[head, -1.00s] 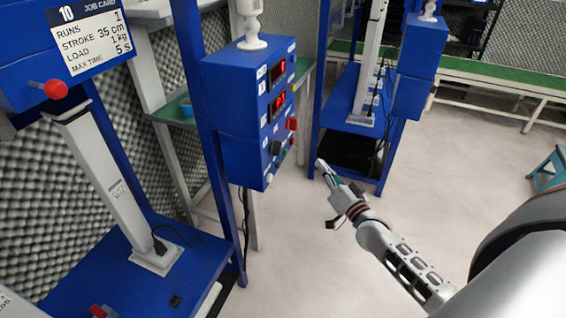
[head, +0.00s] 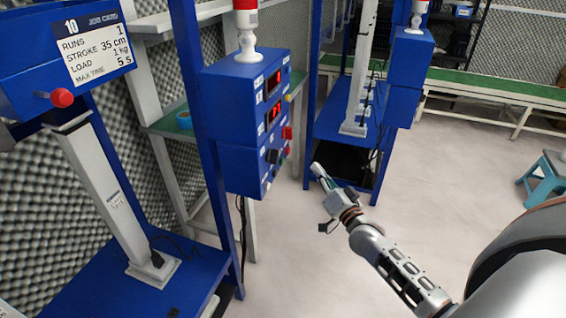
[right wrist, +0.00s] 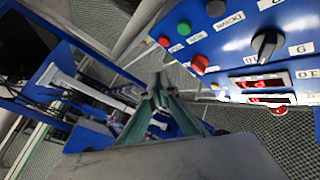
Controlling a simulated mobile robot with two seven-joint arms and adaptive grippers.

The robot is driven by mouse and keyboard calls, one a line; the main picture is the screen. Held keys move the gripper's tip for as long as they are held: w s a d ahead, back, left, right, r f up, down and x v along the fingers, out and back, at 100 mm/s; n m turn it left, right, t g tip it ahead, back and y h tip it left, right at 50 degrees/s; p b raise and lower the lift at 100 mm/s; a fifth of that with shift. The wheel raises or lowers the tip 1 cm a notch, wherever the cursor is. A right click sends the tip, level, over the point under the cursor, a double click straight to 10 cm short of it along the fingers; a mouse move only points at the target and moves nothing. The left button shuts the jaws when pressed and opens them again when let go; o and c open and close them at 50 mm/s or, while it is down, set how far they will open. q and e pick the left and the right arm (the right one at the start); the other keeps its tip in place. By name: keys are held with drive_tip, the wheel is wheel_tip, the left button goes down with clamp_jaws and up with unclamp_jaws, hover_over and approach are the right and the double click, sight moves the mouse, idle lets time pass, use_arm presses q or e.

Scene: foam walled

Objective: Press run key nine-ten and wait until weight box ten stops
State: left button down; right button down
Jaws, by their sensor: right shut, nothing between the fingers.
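The blue control box (head: 228,105) on a blue post has two red digit displays, a red switch, a dark knob and small buttons on its right-hand face. In the right wrist view its panel shows a green button (right wrist: 184,26), a small red button (right wrist: 164,41), a larger red one (right wrist: 200,64) and a black knob (right wrist: 265,42). I cannot tell which is key nine-ten. My right gripper (head: 318,170) is shut and empty, right of the box and apart from it. Station ten's job card (head: 92,45) is at the left. Weight box ten cannot be made out. My left gripper is out of view.
A red-and-white lamp (head: 246,28) stands on the control box. A grey column (head: 105,190) rises from the blue bench at the left. Another blue station (head: 352,120) stands behind. Floor at the right is clear up to a teal stool (head: 545,178).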

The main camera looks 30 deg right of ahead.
sight(282, 161)
drive_tip(key=w+a, duration=0.5)
drive_tip(key=shift+w+b, duration=0.3)
drive_tip(key=shift+w, duration=0.1)
idle(1.1)
drive_tip(key=shift+w+a, duration=0.25)
drive_tip(key=shift+w, duration=0.05)
